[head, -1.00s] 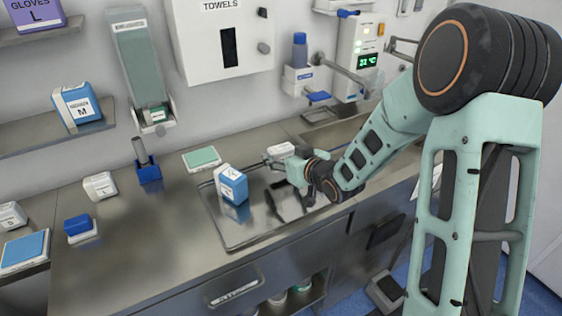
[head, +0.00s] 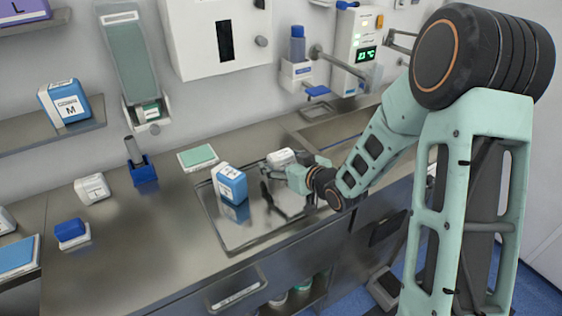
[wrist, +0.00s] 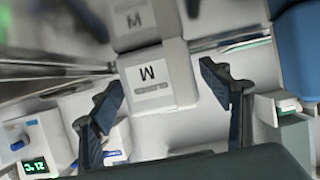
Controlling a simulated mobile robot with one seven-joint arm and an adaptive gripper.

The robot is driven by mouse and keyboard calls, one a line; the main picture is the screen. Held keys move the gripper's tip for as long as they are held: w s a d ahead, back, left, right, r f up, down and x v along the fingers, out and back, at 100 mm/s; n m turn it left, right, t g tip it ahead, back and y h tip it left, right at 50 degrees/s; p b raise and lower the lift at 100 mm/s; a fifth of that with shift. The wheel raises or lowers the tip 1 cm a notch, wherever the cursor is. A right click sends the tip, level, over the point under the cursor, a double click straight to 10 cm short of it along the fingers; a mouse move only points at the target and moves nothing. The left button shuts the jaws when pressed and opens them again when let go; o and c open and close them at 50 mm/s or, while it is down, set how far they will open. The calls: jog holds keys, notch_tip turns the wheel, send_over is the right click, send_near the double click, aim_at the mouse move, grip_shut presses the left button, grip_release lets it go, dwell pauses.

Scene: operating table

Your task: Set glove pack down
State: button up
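A white glove pack (head: 281,157) with a dark M on its label stands at the tray's back right, at my gripper. In the wrist view the pack (wrist: 158,85) meets its own reflection, so it appears to rest on the shiny tray (head: 233,246). My gripper (head: 287,171) is low over the tray. In the wrist view its two dark fingers (wrist: 162,78) are spread on either side of the pack. A gap shows at the right finger; the left finger lies very close, and I cannot tell if it touches.
A blue-and-white pack (head: 230,184) stands on the tray to the left. A green-topped flat box (head: 198,157) lies behind it. A white pack (head: 92,188), a blue holder (head: 143,171) and a small blue box (head: 71,231) stand on the left counter. Bare counter lies in front of them.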

jog(key=shift+r, duration=0.1)
jog(key=shift+r+p, duration=0.15)
jog(key=shift+p, duration=0.15)
jog(key=v, duration=1.2)
